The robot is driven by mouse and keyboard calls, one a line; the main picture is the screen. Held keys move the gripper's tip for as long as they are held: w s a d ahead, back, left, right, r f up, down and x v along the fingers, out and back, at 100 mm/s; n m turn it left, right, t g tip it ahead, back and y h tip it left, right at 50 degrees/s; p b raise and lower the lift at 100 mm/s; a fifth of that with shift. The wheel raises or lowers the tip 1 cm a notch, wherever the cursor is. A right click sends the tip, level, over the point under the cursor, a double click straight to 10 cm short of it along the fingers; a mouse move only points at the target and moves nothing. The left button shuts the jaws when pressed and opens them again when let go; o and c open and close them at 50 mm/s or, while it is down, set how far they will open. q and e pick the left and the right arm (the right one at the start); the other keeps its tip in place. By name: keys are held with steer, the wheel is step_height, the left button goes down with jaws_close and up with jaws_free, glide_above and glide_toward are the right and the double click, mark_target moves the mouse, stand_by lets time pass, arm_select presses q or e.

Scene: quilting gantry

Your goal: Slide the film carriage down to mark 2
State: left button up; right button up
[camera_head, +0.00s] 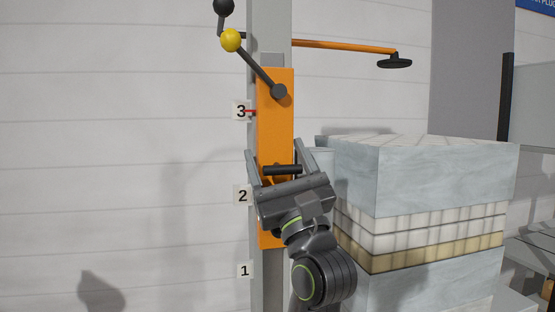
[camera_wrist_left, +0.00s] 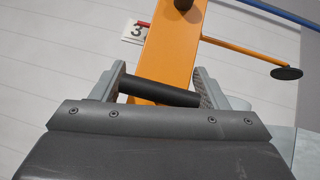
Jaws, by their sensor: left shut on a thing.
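The orange film carriage (camera_head: 275,130) sits on a grey upright post (camera_head: 270,25). Its red pointer (camera_head: 250,113) is level with the mark 3 plate (camera_head: 240,111). The mark 2 plate (camera_head: 242,196) is lower, beside the carriage's lower half. My left gripper (camera_head: 278,152) is in front of the carriage and shut on its black bar handle (camera_head: 282,170). In the left wrist view the handle (camera_wrist_left: 158,91) lies crosswise between the two fingers, with the carriage (camera_wrist_left: 170,50) behind it. My gripper and forearm hide part of the carriage's lower end. My right gripper is not in view.
A lever with a yellow knob (camera_head: 231,40) pivots near the carriage's top. An orange arm with a black disc (camera_head: 395,62) reaches right. A stack of pale blocks and quilted layers (camera_head: 440,180) stands close on the right. The mark 1 plate (camera_head: 244,270) is below.

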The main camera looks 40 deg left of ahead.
mark_target(279, 246)
arm_select(q)
step_height(279, 246, down, 15)
steer(key=b, duration=1.1)
steer(key=shift+f, duration=0.1)
steer(key=o, duration=1.2)
steer(key=shift+w, duration=0.1)
steer(key=shift+d, duration=0.1)
